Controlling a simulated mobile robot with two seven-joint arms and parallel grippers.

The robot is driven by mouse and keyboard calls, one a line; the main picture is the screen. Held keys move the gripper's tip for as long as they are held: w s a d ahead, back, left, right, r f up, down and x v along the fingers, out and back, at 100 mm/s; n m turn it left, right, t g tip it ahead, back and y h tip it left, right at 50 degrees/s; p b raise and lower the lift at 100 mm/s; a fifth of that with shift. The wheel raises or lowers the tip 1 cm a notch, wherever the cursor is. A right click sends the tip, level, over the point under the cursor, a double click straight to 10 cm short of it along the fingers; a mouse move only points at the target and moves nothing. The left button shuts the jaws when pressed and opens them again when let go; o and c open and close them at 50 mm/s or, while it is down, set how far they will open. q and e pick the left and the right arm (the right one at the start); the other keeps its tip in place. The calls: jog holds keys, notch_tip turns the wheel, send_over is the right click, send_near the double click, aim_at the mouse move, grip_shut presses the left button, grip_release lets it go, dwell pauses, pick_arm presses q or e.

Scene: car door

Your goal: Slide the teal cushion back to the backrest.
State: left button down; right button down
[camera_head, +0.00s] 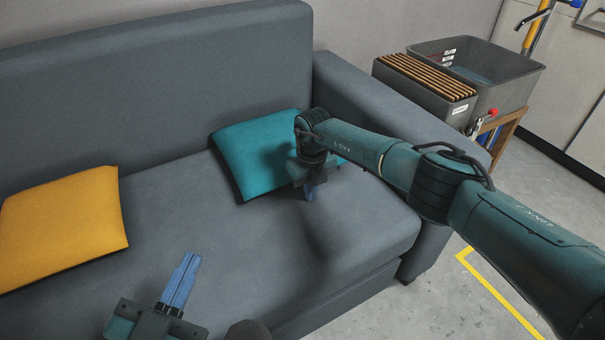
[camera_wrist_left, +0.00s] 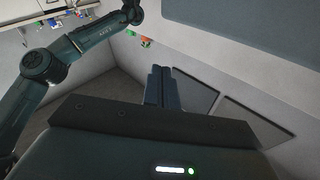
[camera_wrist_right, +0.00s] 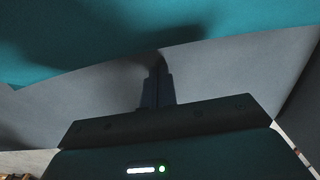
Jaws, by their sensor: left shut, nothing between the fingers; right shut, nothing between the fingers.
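The teal cushion (camera_head: 252,150) lies on the sofa seat near the right armrest, its far corner close to the backrest (camera_head: 160,80). It fills the top of the right wrist view (camera_wrist_right: 80,40). My right gripper (camera_head: 310,194) is shut and empty, pointing down at the cushion's front right side; its arm hides part of the cushion. In the right wrist view the fingers (camera_wrist_right: 157,85) point toward the cushion's lower edge; I cannot tell whether they touch it. My left gripper (camera_head: 186,268) is shut and empty over the front of the seat, away from the cushion.
A yellow cushion (camera_head: 60,225) lies at the left of the seat. The grey seat (camera_head: 190,210) between the cushions is bare. The right armrest (camera_head: 370,115) stands beside the teal cushion. A grey bin (camera_head: 500,80) and a slatted box (camera_head: 425,85) stand beyond it.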

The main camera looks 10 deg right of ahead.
pick_arm(q)
jog(key=f, duration=0.2)
jog(key=d+g, duration=0.1)
jog(key=shift+s+f, duration=0.25)
jog(key=shift+f, duration=0.15)
pick_arm(e)
jog(key=shift+s, duration=0.15)
jog(key=shift+r+p, duration=0.2)
jog(key=shift+p, duration=0.15)
jog(key=shift+r+p, duration=0.7)
jog(key=shift+r, duration=0.1)
notch_tip(320, 180, up, 4)
jog(key=p, duration=0.3)
pick_arm(q)
notch_tip(320, 180, up, 7)
jog(key=a+n+y+p, duration=0.1)
jog(key=p, duration=0.3)
jog(key=shift+w+g+y, duration=0.2)
jog(key=shift+g+y, duration=0.1)
jog(key=shift+g, duration=0.1)
pick_arm(e)
notch_tip(320, 180, up, 4)
jog(key=shift+r, duration=0.2)
pick_arm(q)
jog(key=shift+a, duration=0.1)
